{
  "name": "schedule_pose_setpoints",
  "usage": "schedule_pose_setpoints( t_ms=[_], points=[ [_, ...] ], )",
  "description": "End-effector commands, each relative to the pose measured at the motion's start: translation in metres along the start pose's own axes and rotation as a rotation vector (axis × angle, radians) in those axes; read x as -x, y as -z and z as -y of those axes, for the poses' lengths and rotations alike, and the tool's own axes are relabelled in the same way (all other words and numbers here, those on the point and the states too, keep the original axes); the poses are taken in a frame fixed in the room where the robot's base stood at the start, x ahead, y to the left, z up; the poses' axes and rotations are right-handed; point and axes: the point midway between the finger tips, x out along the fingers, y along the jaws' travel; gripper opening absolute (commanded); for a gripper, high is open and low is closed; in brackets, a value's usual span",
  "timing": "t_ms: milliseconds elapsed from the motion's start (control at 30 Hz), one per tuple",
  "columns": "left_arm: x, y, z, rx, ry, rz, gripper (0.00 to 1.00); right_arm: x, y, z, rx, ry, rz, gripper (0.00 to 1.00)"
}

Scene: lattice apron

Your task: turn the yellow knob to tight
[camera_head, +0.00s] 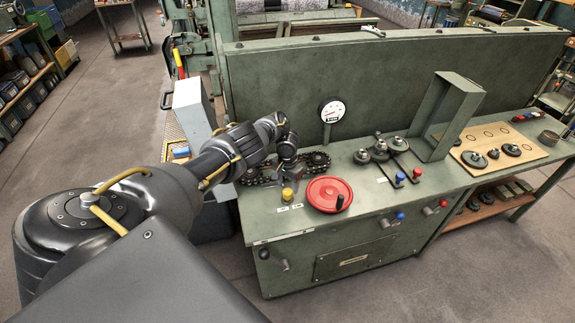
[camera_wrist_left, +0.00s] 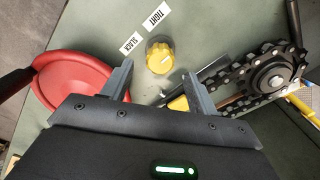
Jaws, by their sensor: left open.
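The yellow knob (camera_head: 288,194) sits on the green bench top, left of the red handwheel, with small white labels in front of it. In the left wrist view the yellow knob (camera_wrist_left: 160,57) stands beside the labels SLACK (camera_wrist_left: 131,43) and TIGHT (camera_wrist_left: 158,16). A pale mark on the knob points toward neither label clearly. My left gripper (camera_head: 288,172) is above the bench just behind the knob. In the left wrist view its two fingers (camera_wrist_left: 160,82) are apart with nothing held, and the knob lies ahead of their tips. My right gripper is not in view.
The red handwheel (camera_head: 330,194) with a black handle is close on the knob's right. A chain on sprockets (camera_head: 316,162) lies behind the gripper. A gauge (camera_head: 332,110) stands before the tall green panel (camera_head: 400,80).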

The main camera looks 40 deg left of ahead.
Motion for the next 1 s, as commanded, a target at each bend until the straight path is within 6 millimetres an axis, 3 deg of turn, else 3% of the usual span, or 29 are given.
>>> schedule_pose_setpoints(
  t_ms=[33,67,200,400,1000],
  points=[
    [0.019,-0.001,0.002,-0.002,0.002,-0.001,0.59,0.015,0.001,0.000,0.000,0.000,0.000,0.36],
    [0.025,-0.001,0.002,-0.002,0.003,-0.001,0.59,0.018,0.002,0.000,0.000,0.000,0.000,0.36],
    [0.046,-0.001,0.002,-0.001,0.002,0.000,0.59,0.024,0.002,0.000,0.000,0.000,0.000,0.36],
    [0.063,-0.001,0.001,0.000,0.001,0.000,0.59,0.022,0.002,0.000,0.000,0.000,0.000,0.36],
    [0.067,-0.002,0.001,0.001,0.001,0.002,0.59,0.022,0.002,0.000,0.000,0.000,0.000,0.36]
  ],
)
